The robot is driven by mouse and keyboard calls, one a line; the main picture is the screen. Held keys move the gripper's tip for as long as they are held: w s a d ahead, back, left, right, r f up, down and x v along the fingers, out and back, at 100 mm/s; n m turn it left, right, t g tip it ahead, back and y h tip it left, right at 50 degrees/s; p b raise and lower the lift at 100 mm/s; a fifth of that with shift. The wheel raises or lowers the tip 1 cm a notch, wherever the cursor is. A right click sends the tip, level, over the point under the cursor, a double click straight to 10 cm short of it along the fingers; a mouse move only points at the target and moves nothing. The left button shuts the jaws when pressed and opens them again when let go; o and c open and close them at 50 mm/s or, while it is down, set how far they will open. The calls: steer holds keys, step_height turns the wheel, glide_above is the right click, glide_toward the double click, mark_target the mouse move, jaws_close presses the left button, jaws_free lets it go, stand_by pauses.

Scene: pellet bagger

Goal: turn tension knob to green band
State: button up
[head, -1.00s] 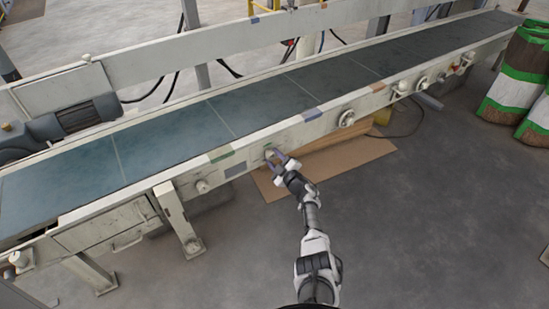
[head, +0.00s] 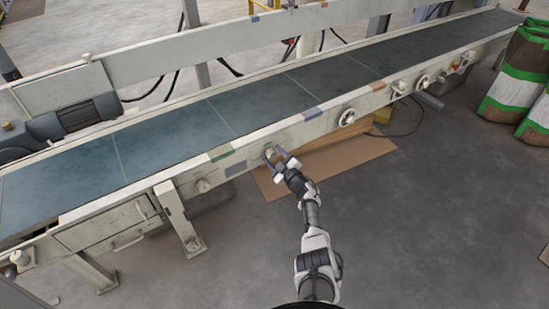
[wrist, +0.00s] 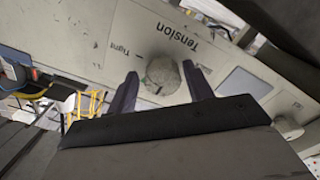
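The tension knob (wrist: 162,76) is a round, speckled grey knob on the pale panel (wrist: 75,32), beside the printed words "Tension" and "Tight". A short dark line shows at its lower edge in the wrist view. In the head view the knob (head: 269,150) is small, on the conveyor's front side, with a faint greenish patch by it. My gripper (wrist: 161,90) is open, with one dark finger on each side of the knob in the wrist view; I cannot tell whether they touch it. My gripper also shows in the head view (head: 277,156).
The long conveyor (head: 165,143) runs across the head view. Its side rail carries a white knob (head: 202,185), handwheels (head: 347,117) and coloured patches. A flat cardboard sheet (head: 350,156) lies on the floor below. Green-and-white bags (head: 520,75) stand at right. The floor in front is clear.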

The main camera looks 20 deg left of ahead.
steer(key=shift+o, duration=0.6)
steer(key=shift+f, duration=0.1)
steer(key=shift+s, duration=0.1)
steer(key=p+v, duration=0.6)
steer(key=v, duration=0.7)
steer(key=shift+s+d+p, duration=0.25)
steer(key=shift+d+p, duration=0.05)
